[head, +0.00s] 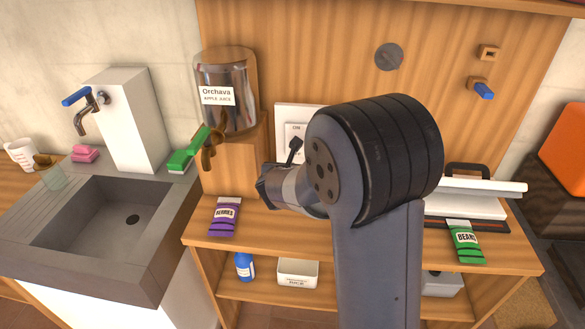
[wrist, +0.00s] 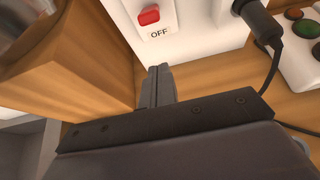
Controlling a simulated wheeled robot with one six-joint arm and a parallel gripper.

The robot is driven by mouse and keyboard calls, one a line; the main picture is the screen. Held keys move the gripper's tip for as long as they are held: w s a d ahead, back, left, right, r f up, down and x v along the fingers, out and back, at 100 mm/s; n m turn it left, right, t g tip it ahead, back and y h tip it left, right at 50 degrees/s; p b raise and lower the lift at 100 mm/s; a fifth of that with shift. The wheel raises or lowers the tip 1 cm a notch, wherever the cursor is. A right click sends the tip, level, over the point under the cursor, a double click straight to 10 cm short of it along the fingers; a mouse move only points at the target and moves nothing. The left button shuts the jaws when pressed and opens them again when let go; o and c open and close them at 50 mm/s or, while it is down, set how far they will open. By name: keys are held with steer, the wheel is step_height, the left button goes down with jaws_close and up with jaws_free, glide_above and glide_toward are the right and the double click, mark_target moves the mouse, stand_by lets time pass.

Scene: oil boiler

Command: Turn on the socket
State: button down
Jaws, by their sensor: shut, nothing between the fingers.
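The white socket panel (head: 285,109) is on the wooden back wall, with an ON label showing in the head view; my arm hides part of it. In the wrist view the socket (wrist: 200,40) shows a red switch (wrist: 149,15) above an OFF label. A black plug (wrist: 256,18) with a cable sits in the panel to the right. My gripper (wrist: 160,72) is shut and empty, its fingertips just below the OFF label in the picture; I cannot tell if they touch the panel. In the head view the fingers are hidden.
A juice dispenser (head: 226,85) stands on a wooden block (head: 234,165) left of the socket. A purple berries pack (head: 224,218) lies on the counter. A white-lidded appliance (head: 470,190) and a green beans pack (head: 465,243) are on the right. A sink (head: 110,215) is at left.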

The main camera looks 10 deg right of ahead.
steer(key=s+a+r, duration=0.1)
steer(key=s+r, duration=0.3)
steer(key=r, duration=0.1)
steer(key=shift+s+a+p, duration=0.3)
steer(key=shift+s+p, duration=0.1)
steer(key=shift+w+f, duration=0.1)
steer(key=shift+f, duration=0.05)
steer(key=shift+w+d+f+t+h+b, duration=0.5)
steer(key=shift+w+f+t+b, duration=0.55)
steer(key=shift+w+f+b, duration=1.35)
steer(key=shift+w+d+f+t+h+b, duration=0.25)
steer(key=shift+w+d+f+t+b, duration=0.85)
steer(key=shift+b, duration=2.15)
steer(key=shift+w+d+f+t+h+b, duration=0.3)
steer(key=shift+w+f+t+b, duration=0.75)
steer(key=shift+w+f+b, duration=1.3)
steer(key=shift+s+a+f+b, duration=0.1)
steer(key=shift+s+f+b, duration=0.05)
steer(key=shift+s+b, duration=0.25)
